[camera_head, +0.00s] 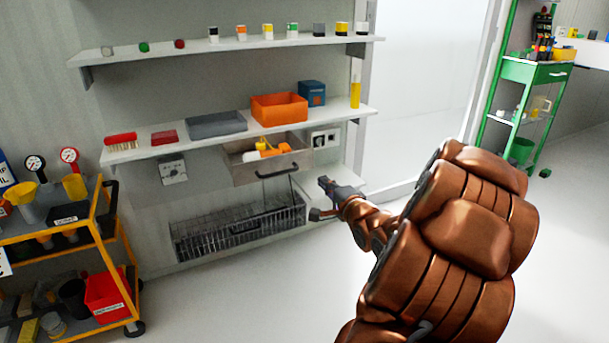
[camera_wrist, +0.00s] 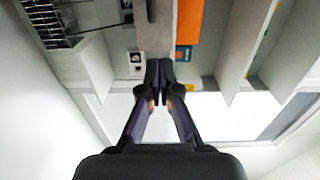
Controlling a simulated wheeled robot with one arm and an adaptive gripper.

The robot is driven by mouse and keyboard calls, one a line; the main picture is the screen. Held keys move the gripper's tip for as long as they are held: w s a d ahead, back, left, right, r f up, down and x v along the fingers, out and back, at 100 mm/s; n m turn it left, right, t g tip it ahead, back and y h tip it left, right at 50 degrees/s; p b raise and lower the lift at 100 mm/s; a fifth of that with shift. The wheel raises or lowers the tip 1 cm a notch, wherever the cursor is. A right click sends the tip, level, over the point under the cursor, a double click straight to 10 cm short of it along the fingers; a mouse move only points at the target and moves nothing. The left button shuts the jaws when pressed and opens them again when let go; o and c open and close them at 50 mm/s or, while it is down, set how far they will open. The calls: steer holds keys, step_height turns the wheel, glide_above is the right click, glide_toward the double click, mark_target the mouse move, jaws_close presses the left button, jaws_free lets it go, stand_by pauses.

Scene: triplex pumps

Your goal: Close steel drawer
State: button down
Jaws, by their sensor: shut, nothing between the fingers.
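The steel drawer (camera_head: 240,173) hangs under the lower wall shelf and stands open. Its front has a dark bar handle (camera_head: 277,174), and yellow and orange items lie inside. In the wrist view, part of the grey drawer (camera_wrist: 154,38) shows near the top middle, with its dark handle (camera_wrist: 151,10) at the top edge. My gripper (camera_head: 325,186) is to the right of the drawer front and apart from it. In the wrist view, the fingers of my gripper (camera_wrist: 159,75) are together with nothing between them.
An orange bin (camera_head: 279,108) and a blue box (camera_head: 312,93) sit on the shelf (camera_head: 340,112) above. A wire basket (camera_head: 238,228) is below the drawer. A yellow cart (camera_head: 110,235) stands at the left.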

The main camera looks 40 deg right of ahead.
mark_target(300, 157)
steer(key=b+x, duration=0.3)
steer(key=x, duration=1.1)
steer(key=shift+s+d+r+b, duration=0.1)
steer(key=shift+r+b, duration=0.05)
steer(key=shift+b, duration=0.25)
steer(key=shift+r, duration=0.1)
